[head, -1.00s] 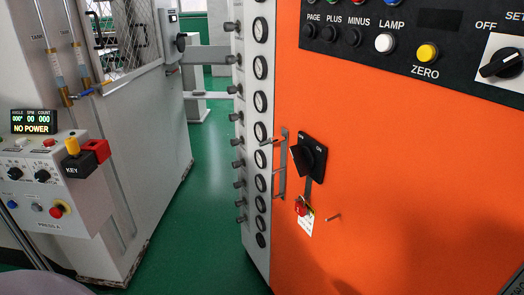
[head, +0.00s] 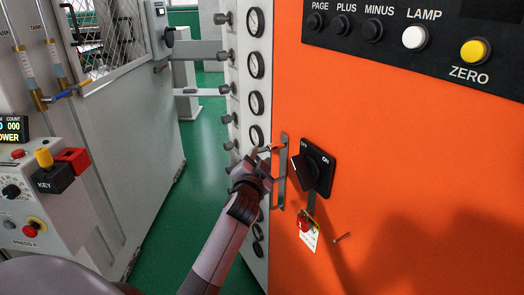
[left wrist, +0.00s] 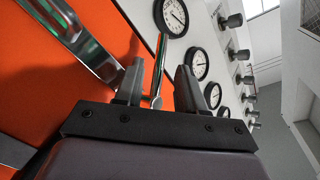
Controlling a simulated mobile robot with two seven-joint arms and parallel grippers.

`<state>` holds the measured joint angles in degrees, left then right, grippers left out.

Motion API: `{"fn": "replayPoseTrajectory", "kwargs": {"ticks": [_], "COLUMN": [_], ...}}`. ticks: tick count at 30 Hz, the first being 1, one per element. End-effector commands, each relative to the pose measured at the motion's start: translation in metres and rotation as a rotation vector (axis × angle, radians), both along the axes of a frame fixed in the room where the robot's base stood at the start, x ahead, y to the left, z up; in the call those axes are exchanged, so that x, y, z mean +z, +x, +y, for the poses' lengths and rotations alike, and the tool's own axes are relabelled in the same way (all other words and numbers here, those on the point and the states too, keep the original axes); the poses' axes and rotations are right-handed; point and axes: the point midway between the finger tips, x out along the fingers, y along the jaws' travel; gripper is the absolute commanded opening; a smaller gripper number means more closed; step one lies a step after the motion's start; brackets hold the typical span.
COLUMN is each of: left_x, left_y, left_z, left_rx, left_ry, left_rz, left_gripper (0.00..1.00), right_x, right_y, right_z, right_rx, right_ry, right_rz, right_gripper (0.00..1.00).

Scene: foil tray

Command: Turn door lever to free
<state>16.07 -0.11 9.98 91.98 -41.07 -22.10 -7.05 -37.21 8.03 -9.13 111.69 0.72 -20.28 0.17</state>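The door lever (left wrist: 158,68) is a slim chrome rod at the left edge of the orange cabinet door (head: 410,160). In the left wrist view it stands between the two fingers of my left gripper (left wrist: 160,76), with gaps showing on both sides. My left gripper is open around it. In the head view my left gripper (head: 262,158) is at the metal latch plate (head: 283,180) and hides most of the lever. My right gripper is not in view.
A black rotary switch (head: 312,168) sits just right of the latch. A red padlock (head: 304,222) with a tag hangs under it, near a small peg (head: 342,237). A gauge column (head: 254,65) stands left of the door. A grey press with a control panel is farther left.

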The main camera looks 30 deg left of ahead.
Motion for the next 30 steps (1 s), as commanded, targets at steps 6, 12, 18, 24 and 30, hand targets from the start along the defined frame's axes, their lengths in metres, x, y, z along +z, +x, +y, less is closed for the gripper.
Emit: {"fn": "replayPoseTrajectory", "kwargs": {"ticks": [6,12,18,24,30], "left_x": [0.0,0.0,-0.001,0.0,0.0], "left_y": [0.026,0.039,0.044,0.044,0.044], "left_z": [0.012,0.018,0.02,0.02,0.02], "left_rx": [0.001,0.0,0.0,-0.001,-0.001], "left_ry": [-0.001,-0.001,-0.001,-0.001,-0.001], "left_rz": [0.0,0.0,0.001,0.0,0.0], "left_gripper": [0.39,0.39,0.39,0.39,0.0], "right_x": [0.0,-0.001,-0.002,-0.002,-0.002], "right_y": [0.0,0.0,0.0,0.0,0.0], "right_z": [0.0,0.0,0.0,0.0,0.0], "right_rx": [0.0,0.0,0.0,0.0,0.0], "right_ry": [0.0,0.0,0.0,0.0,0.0], "right_rz": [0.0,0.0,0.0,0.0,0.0], "right_gripper": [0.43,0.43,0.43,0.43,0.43]}}
